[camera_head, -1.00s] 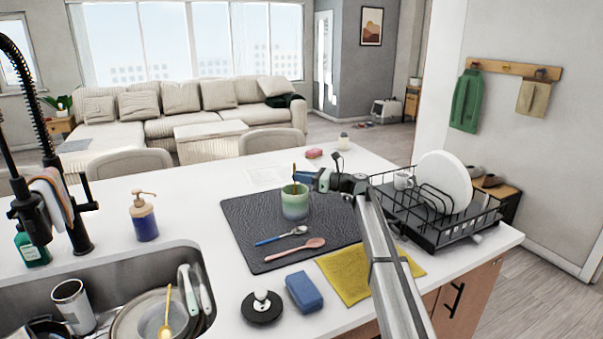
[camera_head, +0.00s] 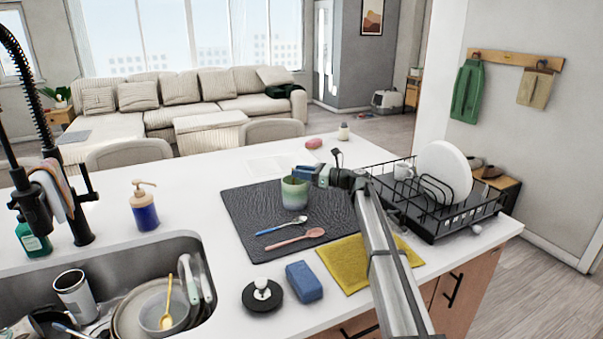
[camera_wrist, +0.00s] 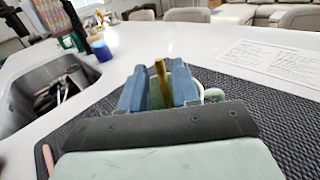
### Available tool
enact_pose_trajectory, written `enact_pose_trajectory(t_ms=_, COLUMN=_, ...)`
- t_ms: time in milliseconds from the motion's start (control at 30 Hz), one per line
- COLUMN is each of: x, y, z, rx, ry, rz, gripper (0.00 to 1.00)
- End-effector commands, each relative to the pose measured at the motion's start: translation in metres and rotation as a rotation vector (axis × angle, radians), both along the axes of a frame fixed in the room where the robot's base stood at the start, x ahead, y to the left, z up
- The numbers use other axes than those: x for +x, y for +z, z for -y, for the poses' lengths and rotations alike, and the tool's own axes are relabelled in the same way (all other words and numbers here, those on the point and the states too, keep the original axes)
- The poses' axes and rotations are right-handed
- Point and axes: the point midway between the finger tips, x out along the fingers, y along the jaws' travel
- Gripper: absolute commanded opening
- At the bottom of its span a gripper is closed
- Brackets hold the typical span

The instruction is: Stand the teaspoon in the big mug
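The big mug (camera_head: 295,194), pale green and cream, stands upright on the dark mat (camera_head: 245,210). In the wrist view the mug (camera_wrist: 184,80) is just beyond my fingers, partly hidden. My gripper (camera_head: 303,173) is at the mug's rim in the head view. In the wrist view its blue fingers (camera_wrist: 160,90) appear closed on the brown-gold handle of a teaspoon (camera_wrist: 160,78), which points up. The spoon's lower end is hidden, so I cannot tell how deep it sits in the mug. The handle does not show clearly in the head view.
A blue-handled spoon (camera_head: 282,229) and a pink spoon (camera_head: 298,240) lie in front of the mug. The dish rack (camera_head: 455,225), yellow cloth (camera_head: 352,268), blue sponge (camera_head: 303,281) and soap dispenser (camera_head: 144,208) stand around. The sink (camera_head: 95,272) holds dishes and a yellow spoon (camera_head: 167,315).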

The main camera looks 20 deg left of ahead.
Motion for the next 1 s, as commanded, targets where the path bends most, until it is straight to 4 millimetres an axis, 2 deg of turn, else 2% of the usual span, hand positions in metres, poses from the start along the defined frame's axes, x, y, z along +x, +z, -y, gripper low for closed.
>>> enact_pose_trajectory(t_ms=133, x=0.000, y=0.000, z=0.000, rx=0.000, ry=0.000, rz=0.000, gripper=0.43)
enact_pose_trajectory(t_ms=467, x=0.000, y=0.000, z=0.005, rx=0.000, ry=-0.001, rz=0.000, gripper=0.43)
enact_pose_trajectory(t_ms=667, x=-0.001, y=0.000, z=0.032, rx=0.000, ry=-0.002, rz=0.000, gripper=0.43)
enact_pose_trajectory(t_ms=1000, x=-0.001, y=0.000, z=0.098, rx=0.000, ry=-0.002, rz=0.000, gripper=0.43)
